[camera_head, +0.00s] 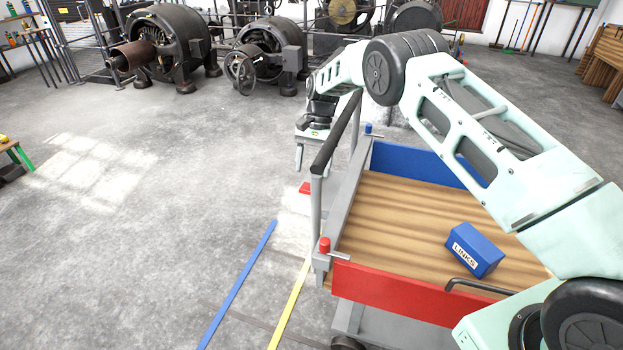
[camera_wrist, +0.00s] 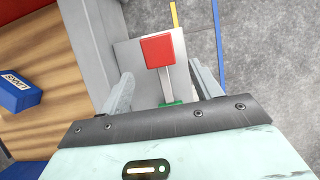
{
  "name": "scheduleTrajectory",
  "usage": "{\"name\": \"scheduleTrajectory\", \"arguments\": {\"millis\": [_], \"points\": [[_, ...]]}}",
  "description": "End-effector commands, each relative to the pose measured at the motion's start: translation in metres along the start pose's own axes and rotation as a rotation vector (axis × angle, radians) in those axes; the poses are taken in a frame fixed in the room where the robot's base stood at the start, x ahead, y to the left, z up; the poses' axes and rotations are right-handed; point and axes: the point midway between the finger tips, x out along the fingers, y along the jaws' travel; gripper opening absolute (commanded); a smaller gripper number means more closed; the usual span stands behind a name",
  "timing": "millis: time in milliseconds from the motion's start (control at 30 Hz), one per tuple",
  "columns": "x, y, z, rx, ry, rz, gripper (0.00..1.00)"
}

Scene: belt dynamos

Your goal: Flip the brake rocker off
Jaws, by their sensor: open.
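The brake rocker shows in the wrist view as a red square pad (camera_wrist: 157,51) on a pale stem, with a green part (camera_wrist: 170,103) at the near end, partly hidden by my gripper. My gripper (camera_wrist: 161,70) is open, with one finger on each side of the stem and nothing visibly held. I cannot tell whether the fingers touch it. In the head view my gripper (camera_head: 313,140) points down at the cart's far left side, partly hidden behind the black handrail. A red pad (camera_head: 305,188) shows low beside the cart there.
The cart (camera_head: 400,215) has a wooden deck, blue and red end boards and a black handrail (camera_head: 337,130). A blue LINKS box (camera_head: 474,250) lies on the deck. Blue and yellow floor lines (camera_head: 238,283) run at left. Dynamos (camera_head: 180,45) stand behind.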

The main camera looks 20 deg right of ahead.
Motion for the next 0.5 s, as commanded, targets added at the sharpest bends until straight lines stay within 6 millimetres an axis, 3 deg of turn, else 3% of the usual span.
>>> {"name": "scheduleTrajectory", "arguments": {"millis": [100, 300, 500], "points": [[-0.026, -0.001, -0.001, -0.001, 0.003, -0.004, 0.64], [-0.059, 0.0, -0.001, 0.0, 0.001, -0.002, 0.64], [-0.073, 0.0, 0.0, 0.0, -0.001, 0.0, 0.64]]}}
